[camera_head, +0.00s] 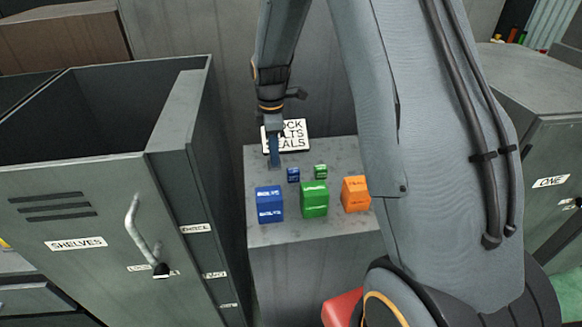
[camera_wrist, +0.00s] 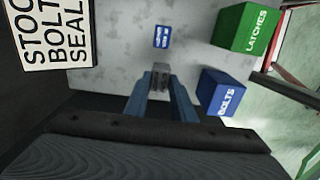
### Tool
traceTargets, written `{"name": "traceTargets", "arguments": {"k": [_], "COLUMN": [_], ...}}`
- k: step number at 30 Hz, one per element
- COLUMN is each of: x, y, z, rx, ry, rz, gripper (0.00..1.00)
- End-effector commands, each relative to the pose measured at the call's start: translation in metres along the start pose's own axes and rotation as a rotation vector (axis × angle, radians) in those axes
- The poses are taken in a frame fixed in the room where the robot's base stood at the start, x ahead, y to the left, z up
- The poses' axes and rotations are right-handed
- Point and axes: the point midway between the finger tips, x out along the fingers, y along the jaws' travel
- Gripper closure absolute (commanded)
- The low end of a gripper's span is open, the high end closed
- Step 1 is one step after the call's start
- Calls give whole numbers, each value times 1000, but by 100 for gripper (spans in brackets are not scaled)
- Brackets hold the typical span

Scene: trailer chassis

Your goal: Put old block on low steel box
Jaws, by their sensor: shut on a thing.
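My gripper (camera_wrist: 160,88) is shut on a small grey block (camera_wrist: 160,72), likely the old block, held between its blue fingertips. In the head view my gripper (camera_head: 274,160) points down over the back left of a low grey box (camera_head: 310,265), which looks like the low steel box. I cannot tell whether the held block touches the box top. The block cannot be made out in the head view.
On the box top stand a large blue block (camera_head: 270,205), a green block (camera_head: 314,200), an orange block (camera_head: 355,194), a small blue block (camera_head: 293,175) and a small green block (camera_head: 320,171). A sign (camera_head: 294,136) stands behind. A cabinet marked SHELVES (camera_head: 80,215) is left.

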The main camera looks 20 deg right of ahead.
Motion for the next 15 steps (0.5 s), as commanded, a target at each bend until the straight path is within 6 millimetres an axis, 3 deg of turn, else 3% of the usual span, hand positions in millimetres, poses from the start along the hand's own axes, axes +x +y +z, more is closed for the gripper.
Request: {"name": "traceTargets", "arguments": {"k": [15], "x": [57], "y": [-1], "z": [-2], "rx": [-3], "ry": [0], "rz": [-1], "gripper": [100]}}
